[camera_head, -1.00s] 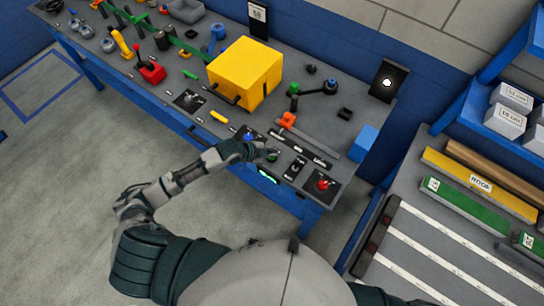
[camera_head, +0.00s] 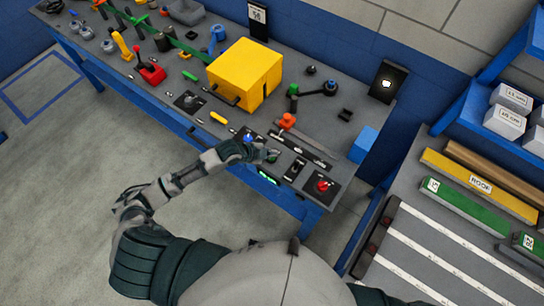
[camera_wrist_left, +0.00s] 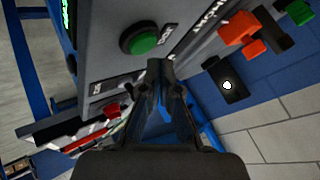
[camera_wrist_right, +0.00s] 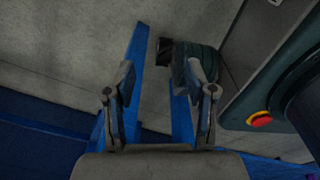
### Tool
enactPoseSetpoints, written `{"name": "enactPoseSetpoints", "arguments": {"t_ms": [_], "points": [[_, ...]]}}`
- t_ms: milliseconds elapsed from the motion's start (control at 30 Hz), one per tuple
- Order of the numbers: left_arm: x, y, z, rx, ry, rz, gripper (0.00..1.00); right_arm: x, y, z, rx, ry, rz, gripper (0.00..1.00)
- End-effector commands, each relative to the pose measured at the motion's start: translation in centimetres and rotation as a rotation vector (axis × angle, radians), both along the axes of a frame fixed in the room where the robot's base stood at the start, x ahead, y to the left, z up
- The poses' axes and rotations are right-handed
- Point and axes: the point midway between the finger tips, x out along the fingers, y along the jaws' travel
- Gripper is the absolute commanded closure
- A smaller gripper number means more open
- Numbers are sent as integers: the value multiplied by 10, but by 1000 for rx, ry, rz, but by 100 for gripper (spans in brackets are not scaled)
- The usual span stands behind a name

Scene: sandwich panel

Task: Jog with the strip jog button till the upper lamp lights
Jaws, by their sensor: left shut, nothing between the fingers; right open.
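In the head view the green button (camera_head: 273,155) is partly covered by my left gripper (camera_head: 262,153). My left gripper (camera_wrist_left: 163,68) is shut and empty, its tips close to the button; I cannot tell whether they touch anything. A black wall panel (camera_head: 376,92) carries one bright white lamp (camera_head: 387,84); the lamp (camera_wrist_left: 227,85) also shows in the left wrist view. My right gripper (camera_wrist_right: 160,95) is open and empty, seen only in the right wrist view.
An orange piece (camera_head: 287,121) stands by a dark labelled strip (camera_head: 305,152). A red knob (camera_head: 322,185) is to the right. A yellow box (camera_head: 245,72), a blue block (camera_head: 363,144) and several tools crowd the bench. A rack of bars stands at the right.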

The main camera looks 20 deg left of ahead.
Motion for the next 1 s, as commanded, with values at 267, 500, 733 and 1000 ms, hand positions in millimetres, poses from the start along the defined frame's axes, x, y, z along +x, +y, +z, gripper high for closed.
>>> {"name": "enactPoseSetpoints", "arguments": {"t_ms": [267,500,733,1000], "points": [[0,2,-2,0,2,1,100,0,-10,0,-11,0,-1,45],[-1,5,-8,0,2,1,100,0,-8,0,-9,0,-2,45],[-1,4,-8,1,0,1,100,0,3,0,4,0,-5,45],[-1,5,-10,0,1,1,100,0,2,0,2,-1,-4,45]]}}
